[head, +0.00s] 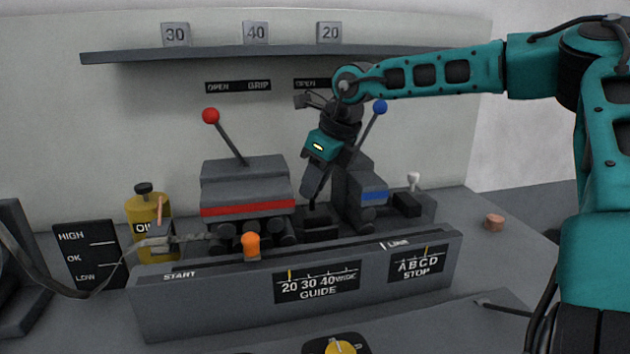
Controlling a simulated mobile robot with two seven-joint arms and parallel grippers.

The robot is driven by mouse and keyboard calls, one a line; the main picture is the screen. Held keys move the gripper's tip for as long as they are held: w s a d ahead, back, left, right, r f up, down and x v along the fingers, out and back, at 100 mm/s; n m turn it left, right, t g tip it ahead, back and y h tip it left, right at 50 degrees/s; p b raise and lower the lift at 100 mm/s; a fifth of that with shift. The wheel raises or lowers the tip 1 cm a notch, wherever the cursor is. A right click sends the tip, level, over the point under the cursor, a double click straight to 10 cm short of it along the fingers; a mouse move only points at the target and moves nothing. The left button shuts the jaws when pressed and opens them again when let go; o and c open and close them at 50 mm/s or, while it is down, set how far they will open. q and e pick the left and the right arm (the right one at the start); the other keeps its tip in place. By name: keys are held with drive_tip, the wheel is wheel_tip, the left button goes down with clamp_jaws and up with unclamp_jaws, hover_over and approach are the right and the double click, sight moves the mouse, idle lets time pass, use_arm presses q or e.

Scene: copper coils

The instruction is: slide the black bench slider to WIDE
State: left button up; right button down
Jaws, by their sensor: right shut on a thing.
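My right gripper (312,190) reaches down from the right between the two clamps. Its fingers are shut on the black bench slider (318,220), which sits low behind the front panel. The gripper and the panel hide part of the slider. The GUIDE scale (317,283) on the front panel reads 20, 30, 40, WIDE from left to right. Its yellow mark stands at the left end, near 20. My left gripper is not in view.
The red-striped clamp (245,190) with a red-knobbed lever is close left of the gripper. The blue-striped clamp (372,190) is close right. A yellow oil can (146,215) and a level board (90,252) stand at left. An orange knob (251,243) is behind the panel.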

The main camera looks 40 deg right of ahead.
drive_tip(key=shift+w+d, duration=0.1)
drive_tip(key=shift+w+d+p, duration=0.15)
drive_tip(key=shift+w+d, duration=0.25)
drive_tip(key=shift+w, duration=0.25)
drive_tip(key=shift+w+d+p, duration=0.15)
drive_tip(key=shift+w+d, duration=0.2)
drive_tip(key=shift+w, duration=0.3)
drive_tip(key=shift+r, duration=0.1)
drive_tip(key=c, duration=0.9)
unclamp_jaws()
drive_tip(key=shift+w, duration=0.15)
drive_tip(key=shift+c, duration=0.2)
drive_tip(key=p+v, duration=0.1)
drive_tip(key=v, duration=1.2)
